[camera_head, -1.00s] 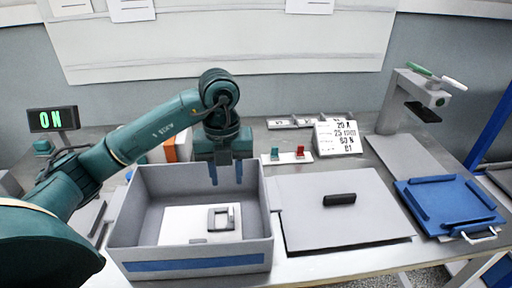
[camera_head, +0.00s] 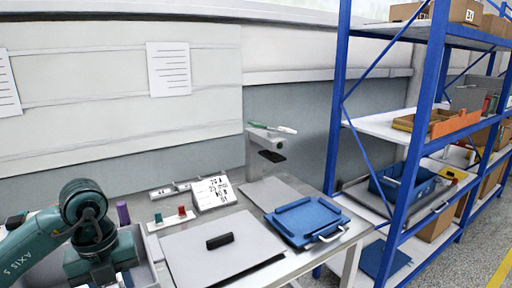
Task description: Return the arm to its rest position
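My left arm comes in at the lower left corner, bent at its teal elbow. My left gripper (camera_head: 119,279) points down at the bottom edge, over the grey bin (camera_head: 148,263), of which only a part shows. Its fingers are partly cut off by the frame edge; they look apart, with nothing seen between them. My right arm and gripper are not in view.
A grey panel with a black handle (camera_head: 220,241) lies on the bench. A blue shelf rack (camera_head: 416,130) stands right.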

